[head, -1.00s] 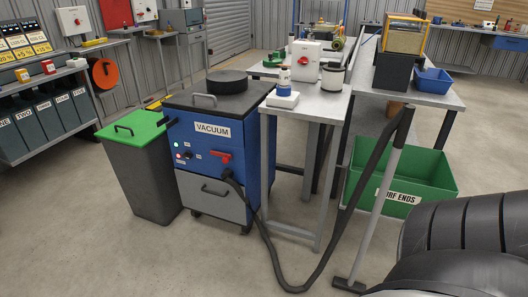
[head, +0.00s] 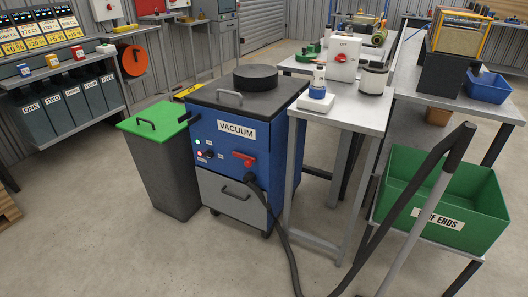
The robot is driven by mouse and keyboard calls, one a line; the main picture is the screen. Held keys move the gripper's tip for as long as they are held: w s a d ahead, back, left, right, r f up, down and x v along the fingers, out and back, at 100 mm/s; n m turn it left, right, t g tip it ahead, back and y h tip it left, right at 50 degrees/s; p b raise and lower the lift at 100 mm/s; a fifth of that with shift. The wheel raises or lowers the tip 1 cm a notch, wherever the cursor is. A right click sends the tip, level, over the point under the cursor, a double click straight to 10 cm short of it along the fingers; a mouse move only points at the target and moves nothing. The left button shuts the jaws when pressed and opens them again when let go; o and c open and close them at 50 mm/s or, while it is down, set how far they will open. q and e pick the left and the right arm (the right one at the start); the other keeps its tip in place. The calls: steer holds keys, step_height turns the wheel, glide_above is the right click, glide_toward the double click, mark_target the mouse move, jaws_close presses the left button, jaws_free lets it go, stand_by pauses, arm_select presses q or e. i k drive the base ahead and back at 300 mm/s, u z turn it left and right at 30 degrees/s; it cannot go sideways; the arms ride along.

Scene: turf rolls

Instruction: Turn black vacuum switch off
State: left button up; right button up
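The blue vacuum unit (head: 228,150) stands on the floor near the middle of the head view, with a "VACUUM" label on its front. A small black switch (head: 208,154) sits on the front panel, beside small indicator lights (head: 199,148) at its left. A red handle (head: 243,159) is to the right of the black switch. The switch is too small for me to tell its position. Neither of my grippers shows in the head view.
A grey bin with a green lid (head: 158,125) stands left of the vacuum. A grey table (head: 345,108) is close on its right. Floor before the vacuum's left is clear.

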mark_target(209, 154)
steer(key=z, duration=0.2)
steer(key=i, duration=0.6)
steer(key=u, duration=1.7)
steer(key=k, duration=1.3)
steer(key=u, duration=1.05)
steer(key=i, duration=1.85)
steer(key=z, duration=0.4)
steer(key=i, duration=2.45)
steer(key=z, duration=1.85)
steer(key=i, duration=1.15)
steer(key=z, duration=1.25)
